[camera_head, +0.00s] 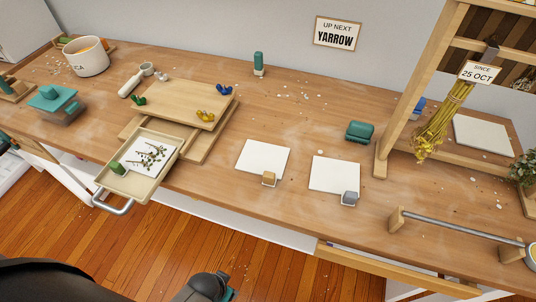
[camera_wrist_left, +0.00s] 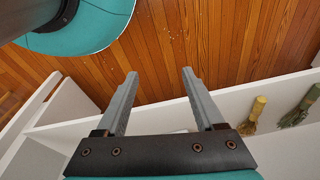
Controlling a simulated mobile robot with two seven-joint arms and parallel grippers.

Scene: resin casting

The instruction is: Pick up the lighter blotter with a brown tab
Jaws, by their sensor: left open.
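A white square blotter with a brown tab (camera_head: 264,157) lies flat on the wooden bench, its tab at the front edge. A similar white blotter with a grey tab (camera_head: 335,173) lies just to its right. I cannot tell which of the two weighs less. Another white blotter with a green tab (camera_head: 149,165) is in the open drawer, with small dark sprigs on it. My left gripper (camera_wrist_left: 159,73) is open and empty, above the wooden floor beside white shelving in the left wrist view. My right gripper is out of view.
The pulled-out drawer (camera_head: 117,186) juts past the bench front, left of the brown-tab blotter. A wooden press (camera_head: 184,100) stands behind it. A teal block (camera_head: 360,131) and a wooden shelf frame (camera_head: 402,103) stand right. White shelving (camera_wrist_left: 240,100) holds bundles.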

